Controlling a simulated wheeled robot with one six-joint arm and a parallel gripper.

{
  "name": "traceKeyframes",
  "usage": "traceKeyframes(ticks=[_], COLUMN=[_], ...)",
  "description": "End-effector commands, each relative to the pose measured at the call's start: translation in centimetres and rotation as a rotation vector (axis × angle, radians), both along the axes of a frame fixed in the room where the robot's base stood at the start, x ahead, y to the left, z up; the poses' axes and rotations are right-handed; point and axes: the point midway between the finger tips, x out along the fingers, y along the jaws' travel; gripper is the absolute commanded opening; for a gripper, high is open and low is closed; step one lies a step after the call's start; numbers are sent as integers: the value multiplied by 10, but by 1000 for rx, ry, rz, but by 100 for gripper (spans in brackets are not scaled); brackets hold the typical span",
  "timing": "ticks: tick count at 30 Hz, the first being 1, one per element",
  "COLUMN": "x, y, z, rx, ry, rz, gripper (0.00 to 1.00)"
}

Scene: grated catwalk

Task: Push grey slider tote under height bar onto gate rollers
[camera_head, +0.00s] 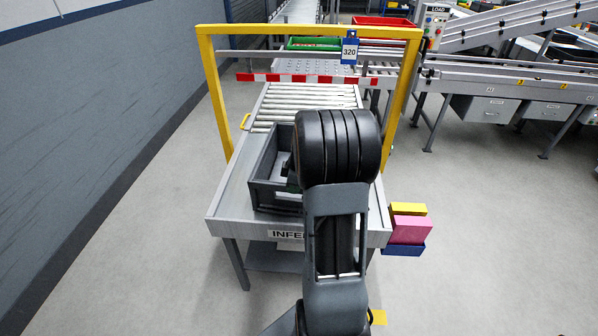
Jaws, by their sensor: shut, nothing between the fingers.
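The grey slider tote (262,168) sits on the near metal plate of the infeed table (232,190), in front of the rollers. My dark arm covers its right part, and something dark green shows inside it. The gate rollers (308,100) lie just beyond the tote. The height bar (300,79), striped red and white, hangs across the far end of the rollers inside a yellow frame (214,90). My gripper is hidden behind my own arm, so its place against the tote cannot be seen.
A blue tag marked 320 (349,50) hangs from the frame's top. Yellow, pink and blue blocks (409,230) are at the table's right side. A grey wall (90,110) runs along the left. Conveyors (510,85) stand at right. Floor either side of the table is clear.

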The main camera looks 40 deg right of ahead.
Motion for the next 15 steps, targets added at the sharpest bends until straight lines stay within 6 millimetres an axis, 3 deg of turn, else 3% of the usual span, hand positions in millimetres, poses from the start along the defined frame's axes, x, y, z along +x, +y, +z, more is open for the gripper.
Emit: traceKeyframes(ticks=[15], x=[0], y=[0], z=[-4], rx=[0], ry=[0], rz=[0], gripper=[0])
